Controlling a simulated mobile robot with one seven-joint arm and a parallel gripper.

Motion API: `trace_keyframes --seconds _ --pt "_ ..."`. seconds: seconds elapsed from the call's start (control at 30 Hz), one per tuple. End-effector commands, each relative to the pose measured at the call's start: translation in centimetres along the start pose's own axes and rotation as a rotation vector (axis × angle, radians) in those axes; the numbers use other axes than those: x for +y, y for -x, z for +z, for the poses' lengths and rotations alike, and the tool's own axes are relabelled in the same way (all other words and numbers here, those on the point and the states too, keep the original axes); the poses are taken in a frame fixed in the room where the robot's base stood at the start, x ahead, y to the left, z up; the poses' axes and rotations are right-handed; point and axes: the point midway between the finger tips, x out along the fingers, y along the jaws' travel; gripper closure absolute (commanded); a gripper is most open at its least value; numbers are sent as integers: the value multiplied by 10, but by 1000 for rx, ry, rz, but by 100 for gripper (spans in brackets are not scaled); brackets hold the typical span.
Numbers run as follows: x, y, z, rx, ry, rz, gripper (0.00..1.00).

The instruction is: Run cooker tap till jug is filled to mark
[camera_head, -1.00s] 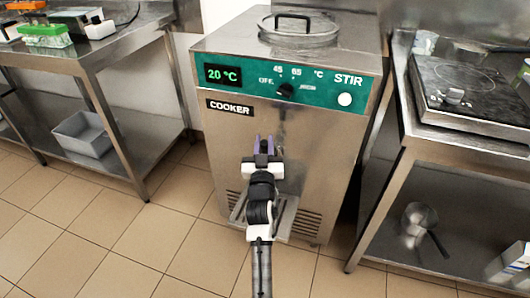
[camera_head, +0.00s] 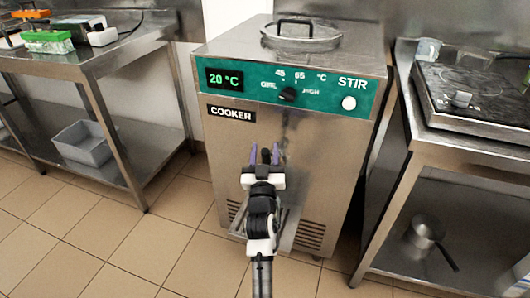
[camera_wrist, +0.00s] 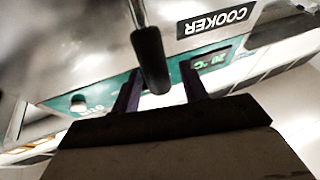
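The steel cooker (camera_head: 235,150) stands ahead with a green panel reading 20 °C. My gripper (camera_head: 265,150) is in front of its lower front face, its two purple fingers spread apart. A dark tap handle (camera_head: 265,156) shows between them. In the wrist view the black handle (camera_wrist: 150,62) of the tap lies between the open fingers of my gripper (camera_wrist: 160,78); I cannot tell whether either finger touches it. My arm hides much of the drip tray (camera_head: 290,238). No jug can be made out below the tap.
A steel table (camera_head: 88,62) stands to the left, with a grey bin (camera_head: 84,145) on its lower shelf. Tiled floor is clear at left.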

Motion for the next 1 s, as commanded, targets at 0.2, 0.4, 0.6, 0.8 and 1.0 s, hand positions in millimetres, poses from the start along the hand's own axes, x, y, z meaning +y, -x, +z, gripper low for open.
trace_keyframes --seconds 0.2,0.4,0.6,0.8,1.0 --pt "1 -2 -4 0 -1 1 56" --pt "4 -14 -36 4 -3 0 56" --pt "8 -30 -79 6 -2 1 56" --pt "13 -48 -125 7 -1 1 56" --pt "17 -62 -163 5 -1 0 56"
